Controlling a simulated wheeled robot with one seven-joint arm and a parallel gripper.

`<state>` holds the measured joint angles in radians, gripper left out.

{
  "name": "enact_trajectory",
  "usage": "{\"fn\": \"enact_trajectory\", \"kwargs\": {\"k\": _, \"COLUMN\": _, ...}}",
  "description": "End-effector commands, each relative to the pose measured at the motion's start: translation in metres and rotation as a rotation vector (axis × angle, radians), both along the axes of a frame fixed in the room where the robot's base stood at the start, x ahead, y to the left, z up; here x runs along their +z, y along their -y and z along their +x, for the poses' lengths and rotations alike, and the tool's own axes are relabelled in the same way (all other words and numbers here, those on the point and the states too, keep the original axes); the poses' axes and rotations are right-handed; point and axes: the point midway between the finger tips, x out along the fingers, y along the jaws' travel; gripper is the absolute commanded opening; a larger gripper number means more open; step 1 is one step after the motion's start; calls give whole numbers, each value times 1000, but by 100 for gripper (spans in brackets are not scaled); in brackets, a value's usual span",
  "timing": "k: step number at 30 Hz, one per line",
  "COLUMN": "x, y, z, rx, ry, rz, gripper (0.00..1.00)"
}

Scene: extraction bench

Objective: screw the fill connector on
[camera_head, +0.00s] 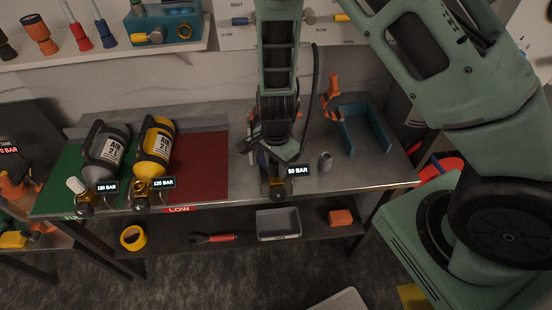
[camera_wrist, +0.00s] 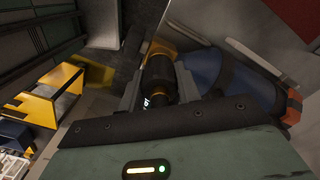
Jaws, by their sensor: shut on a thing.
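My gripper (camera_head: 270,145) points down over the middle of the bench. It is shut on a black fitting with brass bands (camera_wrist: 158,78), seen between the fingers in the wrist view. I cannot tell for certain whether this is the fill connector or part of the cylinder's valve. A blue cylinder with an orange end (camera_wrist: 215,82) lies beside the fingers. A black hose (camera_head: 313,75) hangs just right of my gripper.
A grey cylinder (camera_head: 107,150) and a yellow cylinder (camera_head: 155,148) lie left, on green and red mats. Farther right are a blue bracket (camera_head: 365,135) and an orange tool (camera_head: 333,95). A lower shelf holds a grey tray (camera_head: 279,224).

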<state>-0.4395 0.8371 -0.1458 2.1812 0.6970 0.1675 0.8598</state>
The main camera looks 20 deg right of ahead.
Motion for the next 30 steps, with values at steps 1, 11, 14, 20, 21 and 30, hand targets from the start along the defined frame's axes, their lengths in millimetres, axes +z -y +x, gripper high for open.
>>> {"fn": "enact_trajectory", "kwargs": {"k": 1, "x": 6, "y": 0, "z": -1, "rx": -119, "ry": -3, "rz": -2, "gripper": 6}}
{"fn": "enact_trajectory", "kwargs": {"k": 11, "x": -1, "y": 0, "z": -1, "rx": -495, "ry": -1, "rz": 1, "gripper": 6}}
{"fn": "enact_trajectory", "kwargs": {"k": 14, "x": -1, "y": 0, "z": 0, "rx": -492, "ry": -1, "rz": 1, "gripper": 6}}
{"fn": "enact_trajectory", "kwargs": {"k": 20, "x": -1, "y": 0, "z": 0, "rx": -489, "ry": -1, "rz": 1, "gripper": 56}}
{"fn": "enact_trajectory", "kwargs": {"k": 21, "x": -1, "y": 0, "z": 0, "rx": -489, "ry": 0, "rz": 1, "gripper": 56}}
{"fn": "enact_trajectory", "kwargs": {"k": 30, "x": -1, "y": 0, "z": 0, "rx": -283, "ry": 1, "rz": 2, "gripper": 56}}
